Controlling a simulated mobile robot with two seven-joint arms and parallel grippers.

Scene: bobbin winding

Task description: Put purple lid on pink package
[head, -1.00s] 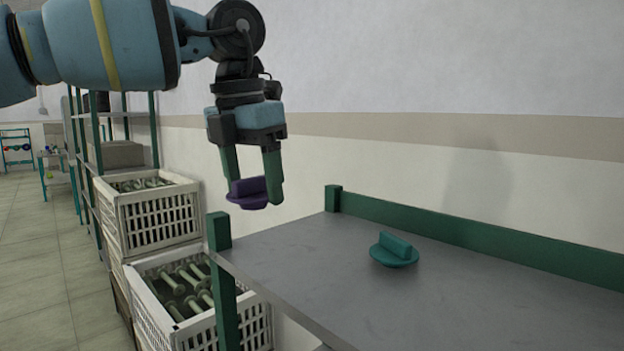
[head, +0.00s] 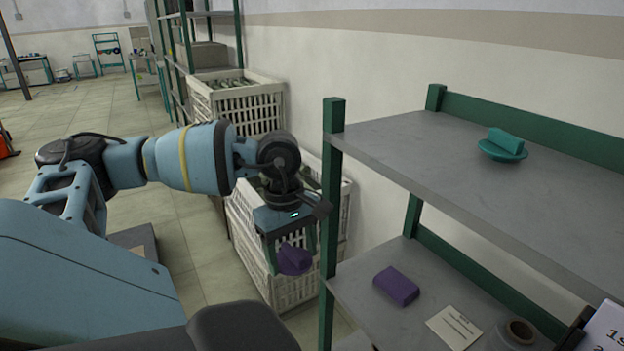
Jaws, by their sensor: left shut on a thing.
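My left gripper (head: 291,252) is shut on the purple lid (head: 295,262), a round disc with a raised grip bar. It holds the lid in the air left of the shelf's green post, in front of the white crates. The lid is partly hidden by the fingers. I see no pink package in the head view. My right gripper is not in view.
A teal lid (head: 503,147) lies on the upper grey shelf (head: 440,165). On the lower shelf (head: 360,290) are a purple block (head: 396,286), a paper card (head: 454,327) and a grey roll (head: 516,333). White crates (head: 255,105) stand behind my gripper.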

